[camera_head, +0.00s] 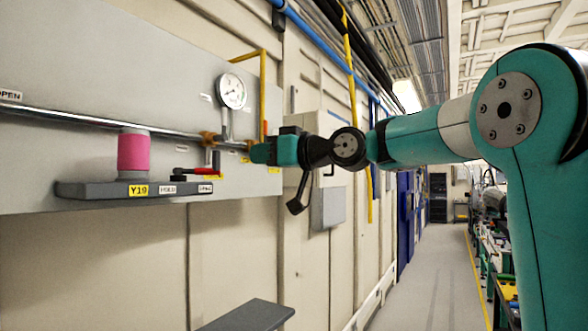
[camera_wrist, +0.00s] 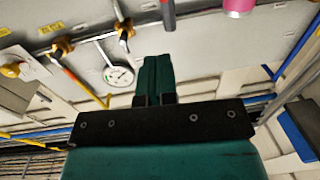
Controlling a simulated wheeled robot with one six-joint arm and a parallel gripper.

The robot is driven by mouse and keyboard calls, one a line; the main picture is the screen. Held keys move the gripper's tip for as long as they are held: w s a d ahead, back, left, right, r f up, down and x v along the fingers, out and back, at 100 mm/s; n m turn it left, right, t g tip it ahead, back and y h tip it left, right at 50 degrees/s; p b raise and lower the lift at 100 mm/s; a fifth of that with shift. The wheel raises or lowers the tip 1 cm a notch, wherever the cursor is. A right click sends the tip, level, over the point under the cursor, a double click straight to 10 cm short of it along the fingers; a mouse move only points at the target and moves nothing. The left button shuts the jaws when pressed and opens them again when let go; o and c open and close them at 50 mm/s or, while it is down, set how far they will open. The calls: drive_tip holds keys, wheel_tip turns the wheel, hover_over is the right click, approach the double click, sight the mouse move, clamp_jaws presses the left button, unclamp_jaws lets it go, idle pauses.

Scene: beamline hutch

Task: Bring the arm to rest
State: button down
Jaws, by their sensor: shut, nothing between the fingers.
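My gripper (camera_head: 259,153) is at the end of my teal arm, stretched out to the left toward the wall panel in the head view. It is near the pipe and brass fittings, to the right of the shelf; whether it touches them I cannot tell. In the wrist view its two teal fingers (camera_wrist: 156,62) are together with nothing between them. The arm is bent at the elbow and raised, not folded in.
A grey shelf (camera_head: 85,190) carries a pink cylinder (camera_head: 134,154). A red-handled valve (camera_head: 196,171) is beside it. A pressure gauge (camera_head: 232,91) stands above the pipe (camera_head: 90,120). A grey ledge (camera_head: 250,316) is low in front. The aisle floor (camera_head: 432,275) is clear.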

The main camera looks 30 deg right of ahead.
drive_tip(key=d+b+v, duration=0.1)
drive_tip(key=b+v, duration=0.1)
drive_tip(key=v, duration=0.5)
drive_tip(key=s+a+f+g+h+b, duration=0.1)
drive_tip(key=s+a+f+g, duration=0.25)
drive_tip(key=a+f, duration=0.6)
drive_tip(key=s+a+f+g+b, duration=0.15)
drive_tip(key=a+f+g, duration=0.35)
drive_tip(key=f, duration=0.7)
drive_tip(key=s+a+f+g+h, duration=0.2)
drive_tip(key=s+f+g, duration=0.1)
drive_tip(key=s+f, duration=0.6)
drive_tip(key=s+a+f+g+h, duration=0.1)
drive_tip(key=s+f+g, duration=0.3)
drive_tip(key=s+f, duration=0.4)
drive_tip(key=shift+s+a+f+n+h, duration=0.4)
drive_tip(key=shift+s+h, duration=0.1)
drive_tip(key=shift+s, duration=0.6)
